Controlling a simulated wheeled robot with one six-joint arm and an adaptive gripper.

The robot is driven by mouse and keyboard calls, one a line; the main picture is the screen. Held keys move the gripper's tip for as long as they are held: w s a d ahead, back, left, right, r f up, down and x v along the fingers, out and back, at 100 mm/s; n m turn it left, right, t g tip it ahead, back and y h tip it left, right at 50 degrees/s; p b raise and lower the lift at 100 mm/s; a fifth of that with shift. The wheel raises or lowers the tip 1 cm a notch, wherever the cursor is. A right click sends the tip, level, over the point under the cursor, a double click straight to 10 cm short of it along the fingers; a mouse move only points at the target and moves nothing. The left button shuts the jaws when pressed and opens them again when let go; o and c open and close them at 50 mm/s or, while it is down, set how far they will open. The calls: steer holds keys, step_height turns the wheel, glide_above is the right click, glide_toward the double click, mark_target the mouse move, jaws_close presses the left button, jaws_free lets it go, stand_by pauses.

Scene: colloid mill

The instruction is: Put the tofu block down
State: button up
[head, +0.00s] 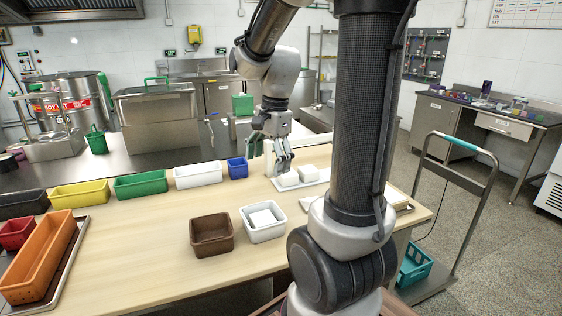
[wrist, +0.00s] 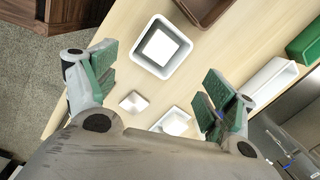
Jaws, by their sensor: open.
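A brown bin (head: 211,235) stands left of the white tray. Behind is a row of bins: yellow (head: 80,193), green (head: 141,184), white (head: 198,175) and blue (head: 237,168). An orange bin (head: 38,260) stands at left. The wooden table (head: 140,240) is clear left of the brown bin.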

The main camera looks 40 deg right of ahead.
steer(key=s+a+r+n+t, duration=0.1)
steer(key=s+r+n, duration=0.2)
steer(key=s+n, duration=0.3)
steer(key=s+a+r+n+t+h, duration=0.1)
steer(key=s+a+r+n+t, duration=0.1)
steer(key=s+n, duration=0.5)
steer(key=r+n, duration=0.1)
steer(key=n, duration=0.2)
steer(key=shift+s+a+r, duration=0.15)
steer(key=shift+r, duration=0.1)
